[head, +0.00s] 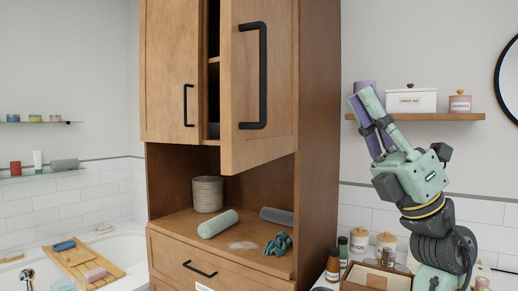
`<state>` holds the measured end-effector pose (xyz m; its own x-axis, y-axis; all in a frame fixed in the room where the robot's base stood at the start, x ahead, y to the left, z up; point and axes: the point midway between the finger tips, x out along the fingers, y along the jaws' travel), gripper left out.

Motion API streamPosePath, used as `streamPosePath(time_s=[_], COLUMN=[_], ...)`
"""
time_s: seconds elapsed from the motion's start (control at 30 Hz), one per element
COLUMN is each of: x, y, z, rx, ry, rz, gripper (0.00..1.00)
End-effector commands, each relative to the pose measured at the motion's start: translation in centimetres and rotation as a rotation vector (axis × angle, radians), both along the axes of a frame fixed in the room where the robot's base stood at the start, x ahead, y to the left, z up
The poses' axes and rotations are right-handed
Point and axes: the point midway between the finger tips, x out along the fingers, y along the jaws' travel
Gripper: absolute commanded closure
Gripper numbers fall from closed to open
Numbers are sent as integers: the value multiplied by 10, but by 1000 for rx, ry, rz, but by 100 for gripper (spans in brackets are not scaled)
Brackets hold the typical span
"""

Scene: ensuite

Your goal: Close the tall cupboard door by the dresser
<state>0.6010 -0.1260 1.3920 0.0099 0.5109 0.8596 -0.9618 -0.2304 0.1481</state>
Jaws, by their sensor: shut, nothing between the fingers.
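A tall wooden cupboard (320,150) stands in the middle of the head view. Its right upper door (282,85) is partly open and swung out toward me, with a long black bar handle (262,75). A dark gap shows between it and the left upper door (170,70), which looks shut. My gripper (362,94) is to the right of the cupboard, fingers pointing up and slightly left. It is shut and empty, and looks apart from the door. Purple surfaces show around its fingers; I cannot tell what they belong to.
A wall shelf (450,117) with a white box (411,100) is behind my gripper. Jars and a tray (350,285) stand below.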

Motion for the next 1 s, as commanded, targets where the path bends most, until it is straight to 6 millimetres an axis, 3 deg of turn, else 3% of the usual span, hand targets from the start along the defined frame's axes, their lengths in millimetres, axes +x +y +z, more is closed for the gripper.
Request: streamPosePath(time_s=[0.07, 0.2, 0.4, 0.53, 0.67, 1.0], x=[-14, -20, -16, -15, -12, 10], y=[17, 35, 27, 23, 33, 99], z=[3, -18, -52, -61, -62, -59], rx=[-229, -616, -978, -1062, -1072, -1069], ry=[-68, -119, -98, -85, -84, -87], rz=[-116, -284, -413, -437, -434, -431], gripper=[100, 100, 100, 100, 100, 100])
